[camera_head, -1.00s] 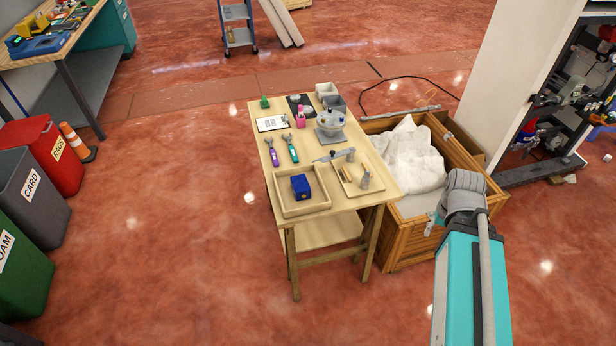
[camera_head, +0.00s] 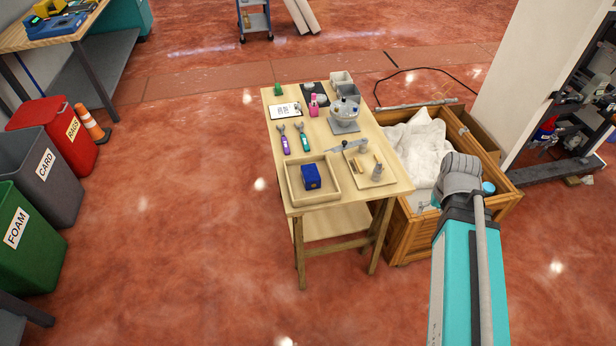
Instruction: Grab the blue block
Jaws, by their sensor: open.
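The blue block (camera_head: 311,177) is a small dark-blue cube. It sits inside a shallow, open wooden tray (camera_head: 315,198) at the front left of the light wooden table (camera_head: 350,197). Nothing covers it from above in this view. My teal and grey arm rises at the right of the picture, in front of the wooden crate and to the right of the table.
A second tray (camera_head: 376,181) with small parts is right of the block's tray. A wooden crate (camera_head: 410,240) with white sheeting adjoins the table's right. Floor left and in front is clear; bins stand far left.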

